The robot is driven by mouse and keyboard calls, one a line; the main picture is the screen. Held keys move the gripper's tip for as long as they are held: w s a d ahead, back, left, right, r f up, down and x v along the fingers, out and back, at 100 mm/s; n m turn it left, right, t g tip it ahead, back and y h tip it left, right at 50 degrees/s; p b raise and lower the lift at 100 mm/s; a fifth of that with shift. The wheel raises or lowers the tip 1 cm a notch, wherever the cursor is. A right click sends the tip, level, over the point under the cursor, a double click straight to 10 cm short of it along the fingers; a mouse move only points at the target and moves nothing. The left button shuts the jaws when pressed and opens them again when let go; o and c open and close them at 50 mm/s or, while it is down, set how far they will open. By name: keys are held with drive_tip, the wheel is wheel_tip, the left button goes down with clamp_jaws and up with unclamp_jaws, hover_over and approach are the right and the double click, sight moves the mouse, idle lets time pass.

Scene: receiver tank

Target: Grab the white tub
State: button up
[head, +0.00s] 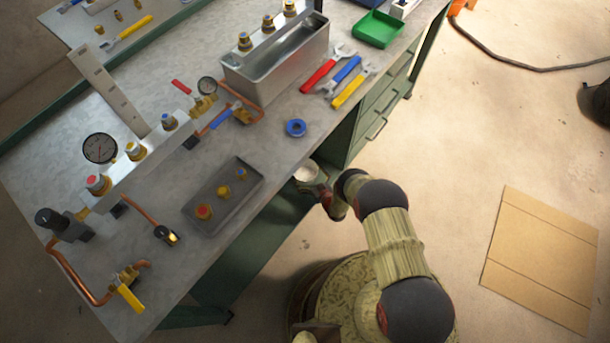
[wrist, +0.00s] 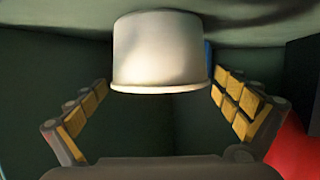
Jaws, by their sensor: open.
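The white tub (head: 307,173) is at the front edge of the workbench, partly hidden by my gripper (head: 318,186) in the head view. In the wrist view the tub (wrist: 160,55) is large and centred, with its narrower end against a grey surface and its wider rim toward the bottom of the picture. My gripper (wrist: 161,82) is open. Its yellow-padded fingers stand on either side of the tub, with a visible gap on the left and a narrow one on the right. I cannot tell whether the right finger touches it.
A blue ring (head: 296,128) lies on the bench just behind the tub. A grey tray (head: 240,191) with brass fittings is to the left. Red, blue and yellow wrenches (head: 347,76) lie farther back. Green drawers (head: 372,120) stand under the bench, right of my gripper.

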drive_tip(key=b+x, duration=0.1)
drive_tip(key=x, duration=0.2)
drive_tip(key=shift+s+f, duration=0.1)
drive_tip(key=shift+f, duration=0.05)
drive_tip(key=c, duration=0.4)
drive_tip(key=c, duration=0.3)
drive_tip(key=shift+c, duration=0.7)
